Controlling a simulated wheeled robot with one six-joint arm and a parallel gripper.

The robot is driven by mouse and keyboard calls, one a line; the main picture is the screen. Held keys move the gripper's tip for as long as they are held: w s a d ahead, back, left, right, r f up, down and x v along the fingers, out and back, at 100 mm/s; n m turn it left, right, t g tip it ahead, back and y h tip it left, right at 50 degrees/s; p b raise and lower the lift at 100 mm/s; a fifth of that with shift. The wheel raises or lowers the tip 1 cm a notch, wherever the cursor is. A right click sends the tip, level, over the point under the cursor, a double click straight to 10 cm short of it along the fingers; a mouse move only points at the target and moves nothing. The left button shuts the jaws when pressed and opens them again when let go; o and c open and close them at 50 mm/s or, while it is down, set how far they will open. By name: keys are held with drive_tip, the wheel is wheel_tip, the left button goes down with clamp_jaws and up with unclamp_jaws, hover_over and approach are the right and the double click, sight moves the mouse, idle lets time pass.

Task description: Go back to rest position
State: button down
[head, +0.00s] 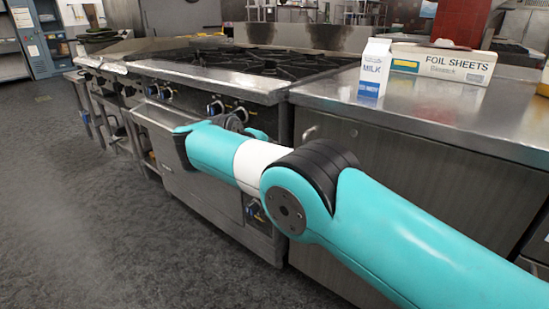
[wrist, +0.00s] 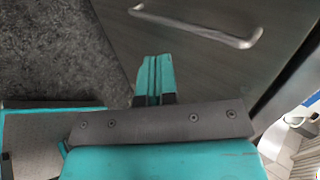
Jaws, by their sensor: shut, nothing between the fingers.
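My gripper (wrist: 153,68) shows in the wrist view with its two teal fingers together and nothing between them. It is in front of a dark metal cabinet front (wrist: 200,55) with a curved metal handle (wrist: 200,24) beyond the fingertips. In the head view my teal and white arm stretches from the lower right toward the stove front, and my gripper is mostly hidden behind the arm links.
A steel counter (head: 450,117) at the right bears a milk carton (head: 374,70) and a foil sheets box (head: 440,64). A gas stove (head: 235,80) with several knobs stands left of it. Grey floor (head: 90,230) at the left is clear.

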drive_tip(key=w+d+r+n+y, duration=0.1)
drive_tip(key=d+r+n+y, duration=0.1)
drive_tip(key=d+r+n, duration=0.35)
drive_tip(key=s+d+r+n+g+y, duration=0.2)
drive_tip(key=s+d+r+n, duration=0.4)
drive_tip(key=n, duration=0.5)
drive_tip(key=s+d+n+g+y+p, duration=0.1)
drive_tip(key=s+d+n+g+y, duration=0.2)
drive_tip(key=s+n, duration=1)
drive_tip(key=s+d+n+g+y+p, duration=0.1)
drive_tip(key=s+d+n+g+y, duration=0.15)
drive_tip(key=s, duration=1.95)
wheel_tip(320, 180, up, 21)
drive_tip(key=p, duration=2.1)
drive_tip(key=shift+w+a+r, duration=0.15)
drive_tip(key=shift+a, duration=0.05)
